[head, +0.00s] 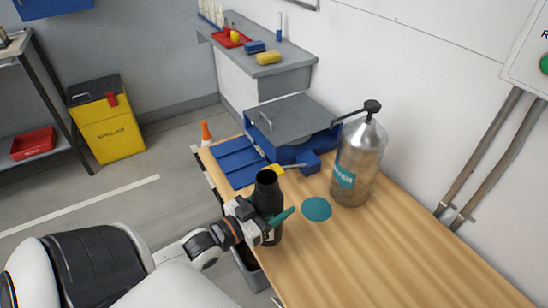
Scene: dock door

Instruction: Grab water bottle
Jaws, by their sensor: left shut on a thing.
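A dark, open-necked water bottle (267,192) stands upright by the left edge of the wooden table (365,265). My left gripper (266,218) is shut on its lower body, reaching in from the left. The fingers hide part of the bottle, and I cannot tell whether its base touches the table. My right gripper is not in view.
A silver dispenser (362,160) with a teal label stands to the right of the bottle. A flat teal disc (317,209) lies between them. Blue panels (238,161) and a grey-topped blue box (292,120) lie behind. The table's front right is clear.

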